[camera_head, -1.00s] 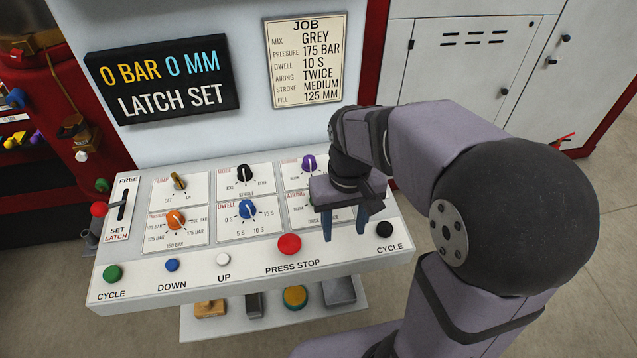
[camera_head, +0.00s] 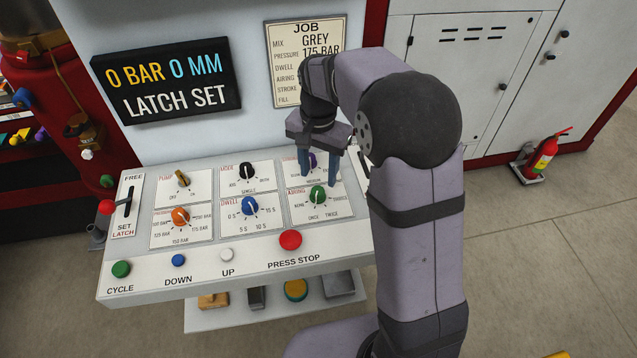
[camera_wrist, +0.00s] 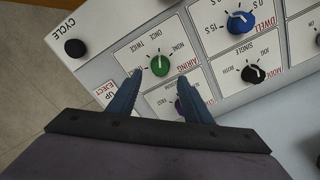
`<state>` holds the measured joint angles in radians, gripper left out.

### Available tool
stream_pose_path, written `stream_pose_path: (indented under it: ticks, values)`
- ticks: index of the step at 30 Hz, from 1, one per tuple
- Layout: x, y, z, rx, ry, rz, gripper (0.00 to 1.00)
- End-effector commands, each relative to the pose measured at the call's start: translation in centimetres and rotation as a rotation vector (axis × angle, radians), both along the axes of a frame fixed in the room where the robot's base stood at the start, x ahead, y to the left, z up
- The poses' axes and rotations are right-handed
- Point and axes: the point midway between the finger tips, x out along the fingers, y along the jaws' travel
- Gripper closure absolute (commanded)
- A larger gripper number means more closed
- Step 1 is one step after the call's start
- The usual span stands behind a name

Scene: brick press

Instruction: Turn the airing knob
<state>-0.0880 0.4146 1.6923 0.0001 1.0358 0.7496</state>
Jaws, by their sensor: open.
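The green airing knob (camera_head: 317,196) sits on the lower right panel of the sloped console, with NONE, ONCE and TWICE printed around it. It also shows in the wrist view (camera_wrist: 159,64), just beyond my fingertips. A white mark shows on it, but I cannot tell surely which setting it points at. My gripper (camera_head: 319,174) is open and empty, fingers down, behind the knob over the purple stroke knob (camera_head: 312,160). In the wrist view its blue fingertips (camera_wrist: 160,78) stand apart on either side of the near edge of the airing knob, not visibly touching it.
The blue dwell knob (camera_head: 250,206) is left of the airing knob. The red press stop button (camera_head: 290,239) is in front. A black cycle button (camera_wrist: 75,48) shows in the wrist view. My arm partly covers the job card (camera_head: 284,35). The display (camera_head: 167,82) reads LATCH SET.

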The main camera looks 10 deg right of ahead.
Motion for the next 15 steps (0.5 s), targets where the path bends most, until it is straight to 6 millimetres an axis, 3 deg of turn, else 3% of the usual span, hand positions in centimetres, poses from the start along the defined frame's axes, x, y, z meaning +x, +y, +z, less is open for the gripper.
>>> stream_pose_path:
  ticks: [9, 15]
  values:
    - [-0.1, 0.0, -3.9, 0.0, 0.003, 0.001, 0.55]
    - [-0.1, 0.0, -5.4, 0.0, 0.0, 0.001, 0.55]
